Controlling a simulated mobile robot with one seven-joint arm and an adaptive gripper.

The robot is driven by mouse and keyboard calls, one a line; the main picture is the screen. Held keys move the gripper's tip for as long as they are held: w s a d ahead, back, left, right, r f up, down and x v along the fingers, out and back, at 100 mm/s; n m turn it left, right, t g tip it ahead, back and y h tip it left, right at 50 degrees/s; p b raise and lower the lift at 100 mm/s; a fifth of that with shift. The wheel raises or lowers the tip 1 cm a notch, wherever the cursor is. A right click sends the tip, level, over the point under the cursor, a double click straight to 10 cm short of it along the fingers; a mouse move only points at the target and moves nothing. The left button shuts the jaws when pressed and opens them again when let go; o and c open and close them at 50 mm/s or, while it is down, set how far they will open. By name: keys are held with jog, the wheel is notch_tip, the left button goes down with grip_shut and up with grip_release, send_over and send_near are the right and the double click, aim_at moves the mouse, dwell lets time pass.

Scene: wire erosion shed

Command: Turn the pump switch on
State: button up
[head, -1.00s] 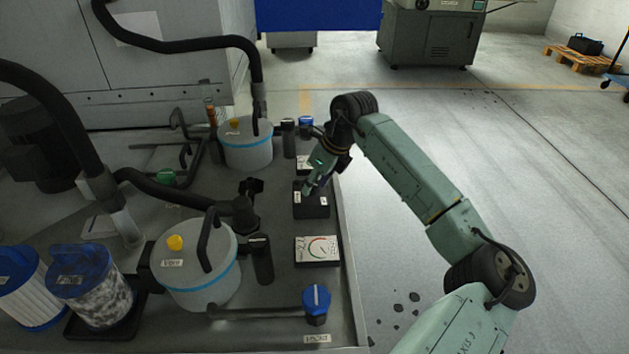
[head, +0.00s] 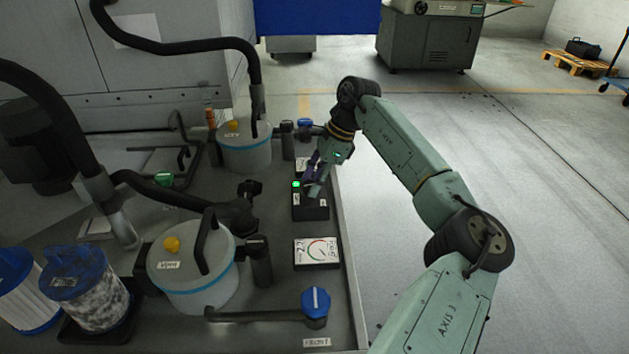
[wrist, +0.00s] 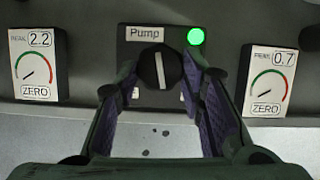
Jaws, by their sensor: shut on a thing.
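The pump switch is a black knob (wrist: 158,68) with a white line on a dark box labelled "Pump" (wrist: 145,34). Its white line stands nearly upright in the wrist view. A green lamp (wrist: 195,36) glows beside the label; the lamp also shows in the head view (head: 296,184). My gripper (wrist: 163,78) has its purple-padded fingers on either side of the knob and is shut on it. In the head view my gripper (head: 311,184) reaches down onto the dark box (head: 311,209), and its fingers hide the knob.
Gauge boxes flank the switch, reading 2.2 (wrist: 35,65) and 0.7 (wrist: 268,80). Two lidded canisters, near (head: 190,280) and far (head: 245,155), stand to the left with hoses. A blue-handled valve (head: 315,303) sits at the near edge. Open floor lies right of the table.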

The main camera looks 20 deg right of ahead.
jog(key=shift+w+n+g+p, duration=0.2)
jog(key=shift+n+g+p, duration=0.35)
jog(key=shift+n, duration=1.45)
jog(key=o, duration=1.1)
jog(key=shift+o, duration=0.2)
jog(key=shift+r, duration=0.15)
jog(key=v, duration=1.1)
jog(key=shift+w+r, duration=0.2)
jog(key=shift+r, duration=0.2)
jog(key=shift+s+d+f, duration=0.1)
jog(key=shift+d, duration=0.05)
